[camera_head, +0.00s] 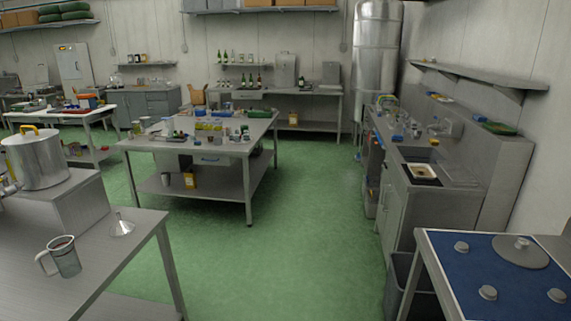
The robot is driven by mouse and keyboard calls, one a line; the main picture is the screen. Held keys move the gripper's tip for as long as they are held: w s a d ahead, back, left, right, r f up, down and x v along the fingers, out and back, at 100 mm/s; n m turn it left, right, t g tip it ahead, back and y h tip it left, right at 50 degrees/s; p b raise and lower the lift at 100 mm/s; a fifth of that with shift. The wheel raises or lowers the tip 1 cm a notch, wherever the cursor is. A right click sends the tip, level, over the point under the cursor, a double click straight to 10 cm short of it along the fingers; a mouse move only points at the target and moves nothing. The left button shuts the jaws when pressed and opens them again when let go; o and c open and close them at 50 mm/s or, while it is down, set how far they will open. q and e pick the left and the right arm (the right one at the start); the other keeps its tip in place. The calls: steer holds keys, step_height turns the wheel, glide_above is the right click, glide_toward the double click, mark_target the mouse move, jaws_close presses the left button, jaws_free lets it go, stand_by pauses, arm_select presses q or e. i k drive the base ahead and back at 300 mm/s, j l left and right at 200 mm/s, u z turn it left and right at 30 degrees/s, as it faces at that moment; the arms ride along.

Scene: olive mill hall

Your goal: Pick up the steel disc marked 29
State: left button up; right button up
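A blue surface (455,272) with a pale edge tops a table at the lower right. A wide flat grey disc (505,256) with a small raised knob lies on its far part. Smaller round grey pieces lie around it: one at the far left (461,246), one nearer the front (487,292) and one at the right (557,295). No number can be read on any of them, so I cannot tell which is marked 29. Neither of my grippers is in view.
A steel table (130,252) at the left holds a jug (66,260), a funnel (122,226) and a large pot (38,160). A cluttered worktable (150,142) stands mid-hall. A dark bin (405,275) stands beside the sink counter (400,200). The green floor (290,250) between is clear.

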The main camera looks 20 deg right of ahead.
mark_target(520, 252)
steer(key=i+l+z, duration=0.15)
steer(key=i+z, duration=0.3)
steer(key=i, duration=0.55)
steer(key=i+j+z, duration=0.15)
steer(key=i+z, duration=0.25)
steer(key=i, duration=0.55)
steer(key=i+z, duration=0.4)
steer(key=i+j+z, duration=0.25)
steer(key=i+z, duration=0.6)
steer(key=i+j+z, duration=0.1)
steer(key=i+z, duration=0.3)
steer(key=i+j+z, duration=0.2)
steer(key=i+z, duration=0.15)
